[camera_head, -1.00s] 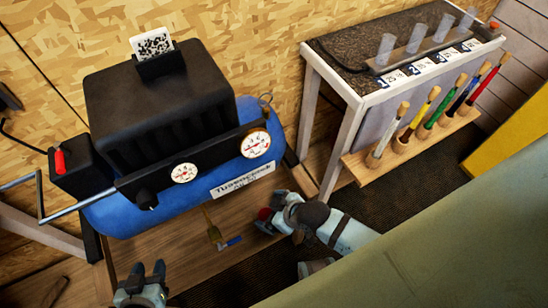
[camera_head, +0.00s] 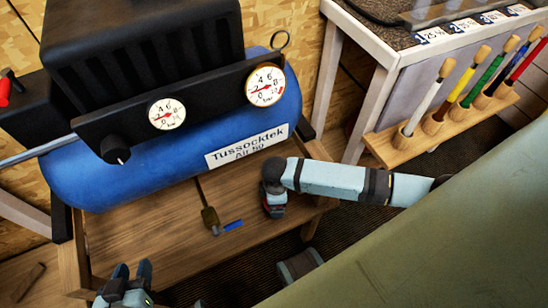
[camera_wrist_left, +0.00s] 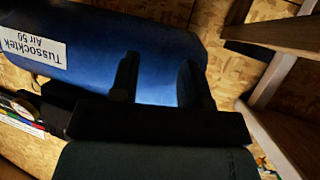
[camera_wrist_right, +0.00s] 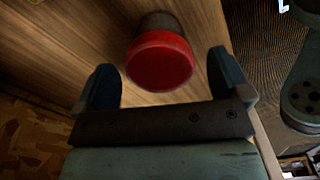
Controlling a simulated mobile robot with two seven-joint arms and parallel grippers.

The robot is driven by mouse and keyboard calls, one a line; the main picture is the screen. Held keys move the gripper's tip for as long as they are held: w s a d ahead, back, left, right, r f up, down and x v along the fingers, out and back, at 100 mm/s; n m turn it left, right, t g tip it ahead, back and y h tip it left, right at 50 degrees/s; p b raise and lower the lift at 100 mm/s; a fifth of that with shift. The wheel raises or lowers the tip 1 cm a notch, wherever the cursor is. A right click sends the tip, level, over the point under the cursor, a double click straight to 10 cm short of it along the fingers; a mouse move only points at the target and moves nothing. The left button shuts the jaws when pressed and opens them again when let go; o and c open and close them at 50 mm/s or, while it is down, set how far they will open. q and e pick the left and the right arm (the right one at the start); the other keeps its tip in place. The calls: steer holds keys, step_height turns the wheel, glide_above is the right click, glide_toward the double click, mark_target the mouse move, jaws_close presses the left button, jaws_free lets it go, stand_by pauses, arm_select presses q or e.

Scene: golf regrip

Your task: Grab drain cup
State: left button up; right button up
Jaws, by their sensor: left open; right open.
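A round thing with a red face and a dark body, which looks like the drain cup (camera_wrist_right: 160,62), shows in the right wrist view on the wooden shelf. My right gripper (camera_wrist_right: 164,82) is open, with its fingers on either side of the red face. Contact cannot be told. In the head view my right gripper (camera_head: 273,202) points down over the shelf and largely hides the cup. My left gripper (camera_head: 132,274) is open and empty at the lower left; in the left wrist view its fingers (camera_wrist_left: 163,80) stand before the blue tank.
The blue compressor tank (camera_head: 150,178) stands above the wooden shelf (camera_head: 160,240). A brass drain valve with a blue lever (camera_head: 230,225) hangs left of my right gripper.

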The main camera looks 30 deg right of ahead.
steer(key=shift+f, duration=0.55)
step_height(320, 180, down, 4)
steer(key=shift+w+a+r+b, duration=0.1)
steer(key=shift+a+r+b, duration=0.1)
steer(key=shift+b, duration=0.9)
steer(key=shift+f, duration=0.2)
arm_select(q)
steer(key=shift+w+d+r+t+h, duration=0.2)
steer(key=shift+w+d+r+t, duration=0.15)
steer(key=shift+r, duration=0.2)
steer(key=shift+w+d+r+t+h, duration=0.25)
steer(key=shift+d+r+t, duration=0.1)
steer(key=shift+r+t, duration=0.15)
arm_select(e)
steer(key=c, duration=1)
arm_select(q)
steer(key=shift+r, duration=0.1)
arm_select(e)
steer(key=shift+r, duration=0.15)
